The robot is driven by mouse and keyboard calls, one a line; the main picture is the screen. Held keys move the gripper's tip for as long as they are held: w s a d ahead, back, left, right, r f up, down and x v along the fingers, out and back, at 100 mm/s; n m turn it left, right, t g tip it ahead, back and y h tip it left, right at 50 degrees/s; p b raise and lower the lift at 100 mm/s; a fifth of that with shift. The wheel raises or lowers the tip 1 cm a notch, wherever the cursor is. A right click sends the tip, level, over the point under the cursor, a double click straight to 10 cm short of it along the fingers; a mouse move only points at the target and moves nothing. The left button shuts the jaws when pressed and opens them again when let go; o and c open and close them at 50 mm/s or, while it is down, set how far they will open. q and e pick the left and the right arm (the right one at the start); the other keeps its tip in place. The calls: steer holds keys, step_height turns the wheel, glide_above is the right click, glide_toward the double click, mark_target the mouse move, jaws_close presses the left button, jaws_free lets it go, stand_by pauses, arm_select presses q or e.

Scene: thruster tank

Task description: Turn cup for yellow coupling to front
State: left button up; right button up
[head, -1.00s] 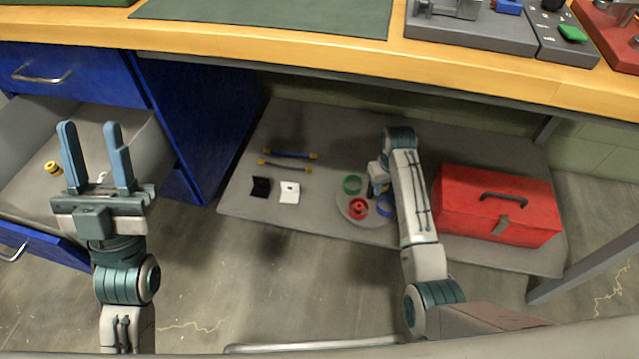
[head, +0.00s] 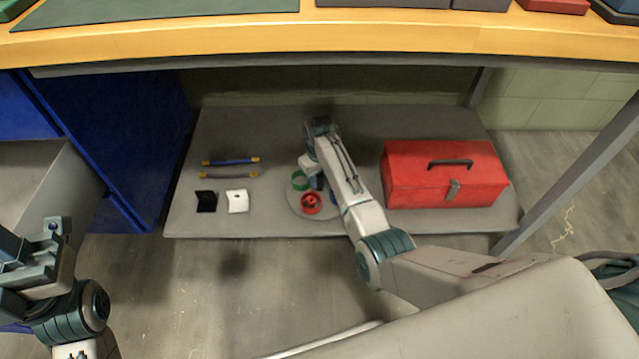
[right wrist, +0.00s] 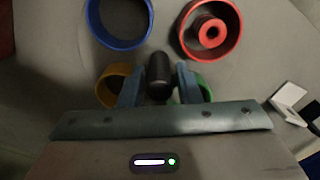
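The round grey turntable (head: 294,207) stands on the low shelf. It bears a green cup (head: 299,181), a red cup (head: 312,204) with a red part inside at the front, and a blue cup (head: 333,198) at the right. The yellow cup (right wrist: 112,80) shows only in the right wrist view, partly behind a finger; in the head view my arm hides it. My right gripper (right wrist: 160,82) is open around the upright black knob (right wrist: 158,70), with narrow gaps visible on both sides. My left gripper (head: 14,272) is at the left edge, cut off, its fingers apart. No yellow coupling is visible now.
A red toolbox (head: 445,175) stands right of my right arm. Left of the turntable lie a black piece (head: 206,201), a white piece (head: 237,201) and two bars with yellow ends (head: 230,162). An open drawer (head: 45,185) is at the left; the bench top (head: 330,40) overhangs the shelf.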

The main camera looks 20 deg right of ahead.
steer(key=shift+f, duration=0.55)
jaws_close()
steer(key=shift+r, duration=0.1)
